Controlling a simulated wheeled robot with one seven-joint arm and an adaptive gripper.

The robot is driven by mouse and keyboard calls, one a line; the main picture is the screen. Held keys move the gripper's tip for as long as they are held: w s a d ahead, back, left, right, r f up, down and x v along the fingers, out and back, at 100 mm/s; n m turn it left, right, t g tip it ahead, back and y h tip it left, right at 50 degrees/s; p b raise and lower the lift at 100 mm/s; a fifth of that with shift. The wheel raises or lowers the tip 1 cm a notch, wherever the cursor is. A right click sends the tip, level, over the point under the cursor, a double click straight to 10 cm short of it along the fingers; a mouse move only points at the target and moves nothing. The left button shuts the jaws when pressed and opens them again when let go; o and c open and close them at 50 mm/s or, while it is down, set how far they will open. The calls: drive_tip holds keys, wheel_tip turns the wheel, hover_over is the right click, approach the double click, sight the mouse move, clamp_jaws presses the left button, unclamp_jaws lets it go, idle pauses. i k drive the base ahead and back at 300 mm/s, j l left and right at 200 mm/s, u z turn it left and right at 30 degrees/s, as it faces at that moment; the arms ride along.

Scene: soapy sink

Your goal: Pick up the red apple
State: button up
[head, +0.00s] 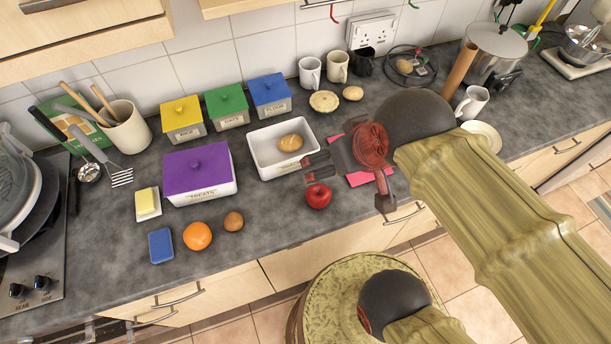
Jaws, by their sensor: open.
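The red apple (318,196) sits on the dark counter near its front edge, in front of the white tub. My gripper (317,167) is open and empty. Its two fingers point left, just above the apple in the picture. I cannot tell how high the fingers are over the counter. The apple is in plain view, and no finger is around it.
A white tub (264,164) holding a bread roll (291,142) stands behind and left of the apple. A pink item (361,179) lies partly hidden under my gripper. A brown egg (233,221), an orange (197,236) and a purple-lidded box (197,168) stand left. Counter between egg and apple is clear.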

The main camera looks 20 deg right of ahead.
sight(318, 196)
drive_tip(key=k+l+z, duration=0.1)
drive_tip(key=k+z, duration=0.15)
drive_tip(key=k, duration=0.3)
drive_tip(key=k+l+z, duration=0.3)
drive_tip(key=k, duration=0.3)
drive_tip(key=j, duration=0.1)
